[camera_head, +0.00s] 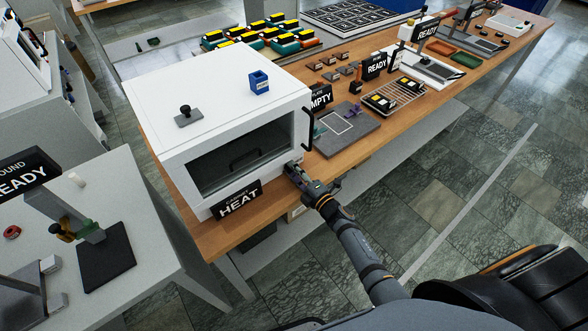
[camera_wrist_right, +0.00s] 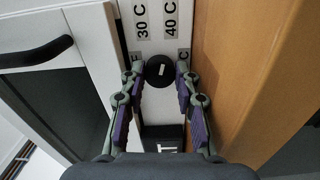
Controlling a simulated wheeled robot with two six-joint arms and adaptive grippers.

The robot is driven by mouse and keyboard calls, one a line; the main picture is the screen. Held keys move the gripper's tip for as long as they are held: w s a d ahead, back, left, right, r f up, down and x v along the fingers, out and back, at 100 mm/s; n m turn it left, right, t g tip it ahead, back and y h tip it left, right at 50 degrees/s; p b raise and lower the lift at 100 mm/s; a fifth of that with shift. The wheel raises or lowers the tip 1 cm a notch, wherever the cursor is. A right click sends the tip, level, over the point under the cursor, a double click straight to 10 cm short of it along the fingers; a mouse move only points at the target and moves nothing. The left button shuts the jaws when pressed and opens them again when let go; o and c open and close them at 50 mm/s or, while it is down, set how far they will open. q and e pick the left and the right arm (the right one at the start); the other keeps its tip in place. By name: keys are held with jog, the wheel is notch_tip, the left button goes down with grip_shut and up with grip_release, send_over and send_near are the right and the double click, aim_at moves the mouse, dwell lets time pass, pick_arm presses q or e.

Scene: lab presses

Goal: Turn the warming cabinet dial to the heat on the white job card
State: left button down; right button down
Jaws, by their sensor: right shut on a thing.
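The white warming cabinet (camera_head: 215,120) stands on the wooden bench with its window door shut and a HEAT sign (camera_head: 238,199) at its front. My right gripper (camera_head: 292,170) is at the cabinet's lower right front corner. In the right wrist view its fingers (camera_wrist_right: 160,77) are shut on the round black dial (camera_wrist_right: 160,70), one on each side. The dial has a short white mark; which label it points to is unclear. Labels 30 C (camera_wrist_right: 141,22) and 40 C (camera_wrist_right: 171,20) show beyond it; other labels are partly hidden by the fingers. I cannot make out a white job card. My left gripper is out of view.
A blue labelled block (camera_head: 259,82) and a black knob on a grey plate (camera_head: 188,117) sit on the cabinet top. A grey mat (camera_head: 362,135) lies to the right. The floor in front is free.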

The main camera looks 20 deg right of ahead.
jog(key=shift+m+p, duration=0.45)
jog(key=shift+m, duration=0.75)
jog(key=c, duration=1.1)
grip_release()
jog(key=shift+o, duration=0.6)
jog(key=shift+s, duration=0.1)
jog(key=shift+f, duration=0.1)
